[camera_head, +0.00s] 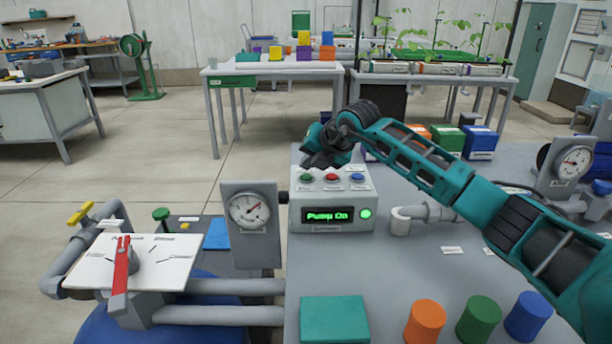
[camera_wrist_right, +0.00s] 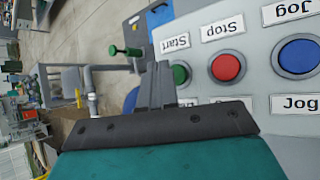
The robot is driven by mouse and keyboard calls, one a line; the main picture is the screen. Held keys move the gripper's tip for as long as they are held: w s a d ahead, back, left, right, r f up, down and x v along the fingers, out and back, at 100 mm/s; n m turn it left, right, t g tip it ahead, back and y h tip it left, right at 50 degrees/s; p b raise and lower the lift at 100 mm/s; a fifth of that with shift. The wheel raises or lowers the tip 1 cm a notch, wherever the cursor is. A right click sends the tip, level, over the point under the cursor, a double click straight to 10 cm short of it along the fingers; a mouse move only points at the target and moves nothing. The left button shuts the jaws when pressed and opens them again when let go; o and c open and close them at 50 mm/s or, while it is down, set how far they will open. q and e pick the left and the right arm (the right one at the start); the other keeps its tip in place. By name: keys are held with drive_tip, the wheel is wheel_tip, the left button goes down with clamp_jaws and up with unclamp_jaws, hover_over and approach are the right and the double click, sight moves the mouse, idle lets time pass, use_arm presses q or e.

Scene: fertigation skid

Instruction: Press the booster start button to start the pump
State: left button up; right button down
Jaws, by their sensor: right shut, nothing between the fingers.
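The control box (camera_head: 281,213) stands on the grey skid top, its display (camera_head: 328,216) reading "Pump On" beside a lit green lamp (camera_head: 366,213). On its sloped top are a green button (camera_head: 307,178), a red button (camera_head: 332,178) and a blue button (camera_head: 357,177). In the right wrist view the green button (camera_wrist_right: 181,75) is labelled Start, the red one (camera_wrist_right: 226,67) Stop and the blue one (camera_wrist_right: 298,56) Jog. My right gripper (camera_head: 312,162) is shut and empty, just above and behind the green button; its fingertips (camera_wrist_right: 160,70) appear beside it. Contact cannot be told. My left gripper is out of view.
A pressure gauge (camera_head: 249,210) stands left of the box, and a grey pipe elbow (camera_head: 401,221) to its right. A red-handled valve (camera_head: 121,268) is at front left. Orange (camera_head: 425,322), green (camera_head: 478,320) and blue (camera_head: 527,316) cylinders stand at the front.

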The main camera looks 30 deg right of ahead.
sight(309, 178)
wheel_tip(309, 178, up, 5)
drive_tip(key=p, duration=0.3)
idle(0.5)
drive_tip(key=shift+f, duration=0.1)
